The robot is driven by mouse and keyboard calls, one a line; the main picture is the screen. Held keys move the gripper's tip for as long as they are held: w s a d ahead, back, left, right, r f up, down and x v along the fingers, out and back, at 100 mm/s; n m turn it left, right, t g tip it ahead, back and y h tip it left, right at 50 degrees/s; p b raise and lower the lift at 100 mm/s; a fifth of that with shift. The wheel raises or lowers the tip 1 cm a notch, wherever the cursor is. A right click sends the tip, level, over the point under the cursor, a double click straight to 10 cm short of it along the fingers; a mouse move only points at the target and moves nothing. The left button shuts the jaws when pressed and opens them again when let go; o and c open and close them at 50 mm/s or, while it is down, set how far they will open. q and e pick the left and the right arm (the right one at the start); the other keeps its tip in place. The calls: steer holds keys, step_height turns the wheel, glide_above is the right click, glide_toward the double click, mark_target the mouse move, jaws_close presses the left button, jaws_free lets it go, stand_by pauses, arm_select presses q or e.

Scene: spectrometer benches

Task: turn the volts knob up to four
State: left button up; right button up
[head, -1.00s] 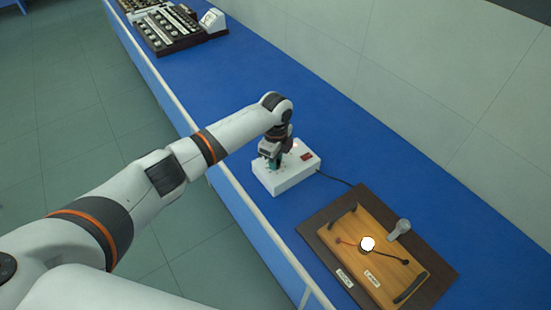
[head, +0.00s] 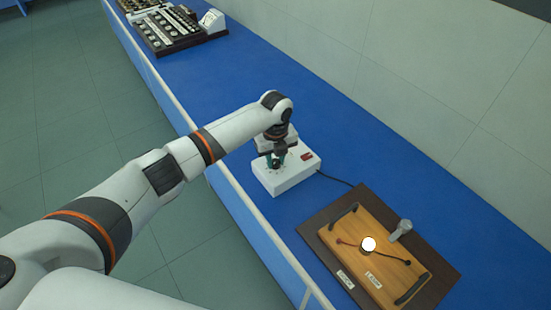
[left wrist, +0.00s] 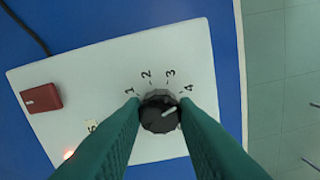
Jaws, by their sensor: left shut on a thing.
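The white power box (head: 290,178) stands on the blue bench in the middle of the head view. Its black round volts knob (left wrist: 159,113) shows in the left wrist view, with the numbers 1 to 4 printed around its upper side. The knob's white pointer line points right and slightly up, close to the direction of the 4. My left gripper (head: 277,163) reaches down onto the box. Its green fingers (left wrist: 160,118) are shut on the knob, one at each side. The fingers hide part of the lettering below the knob. My right gripper is not in view.
A black cable leaves the box. A wooden tray (head: 362,232) with a lit bulb (head: 368,244) stands on a dark board nearby. Dark equipment (head: 175,32) stands far back.

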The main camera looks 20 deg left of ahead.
mark_target(276, 161)
arm_select(q)
steer(key=shift+r, duration=0.1)
stand_by(0.4)
steer(key=o, duration=1)
step_height(276, 161, up, 12)
steer(key=b, duration=0.3)
